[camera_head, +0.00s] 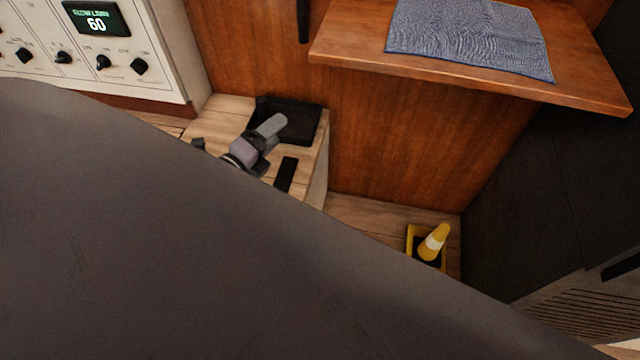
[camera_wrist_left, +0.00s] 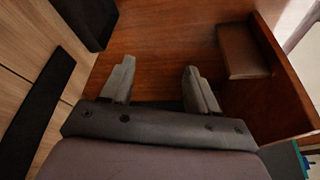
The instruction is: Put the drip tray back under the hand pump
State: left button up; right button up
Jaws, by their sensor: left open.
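A black, shallow, rimmed tray (camera_head: 300,122), which looks like the drip tray, lies on a light wood counter against the brown wood panel. My left gripper (camera_head: 268,132) is in front of it and covers part of it in the head view. I cannot tell whether they touch. In the left wrist view the gripper (camera_wrist_left: 160,85) is open, with nothing visible between its fingers and the brown panel beyond. A black thing at the top left (camera_wrist_left: 85,18) may be the tray. I cannot make out the hand pump. My right gripper is not in view.
A flat black strip (camera_head: 286,174) lies on the counter near the gripper. A control panel (camera_head: 165,75) with knobs stands at left. A wooden shelf (camera_head: 350,50) with a blue cloth (camera_head: 468,38) juts out above right. A large grey surface hides the foreground.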

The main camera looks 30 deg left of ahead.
pick_arm(q)
jog(key=s+d+f+n+g+h, duration=0.1)
jog(key=s+d+n+g, duration=0.1)
jog(key=s+d+n, duration=0.3)
jog(key=s+d+f+n+g+h, duration=0.2)
jog(key=s+d+n, duration=0.4)
jog(key=d+n, duration=0.7)
jog(key=shift+s+d+f+n+g, duration=0.2)
jog(key=shift+n+g, duration=0.3)
jog(key=shift+g, duration=0.2)
jog(key=s+a+r+p, duration=0.1)
jog(key=a+r+p, duration=0.1)
jog(key=r+p, duration=0.5)
jog(key=s+a+r+y+p, duration=0.1)
jog(key=r+p, duration=0.6)
jog(key=p, duration=0.9)
jog(key=shift+s+a+r+n+g, duration=0.3)
jog(key=shift+s+a+n+g, duration=0.1)
jog(key=shift+a, duration=0.45)
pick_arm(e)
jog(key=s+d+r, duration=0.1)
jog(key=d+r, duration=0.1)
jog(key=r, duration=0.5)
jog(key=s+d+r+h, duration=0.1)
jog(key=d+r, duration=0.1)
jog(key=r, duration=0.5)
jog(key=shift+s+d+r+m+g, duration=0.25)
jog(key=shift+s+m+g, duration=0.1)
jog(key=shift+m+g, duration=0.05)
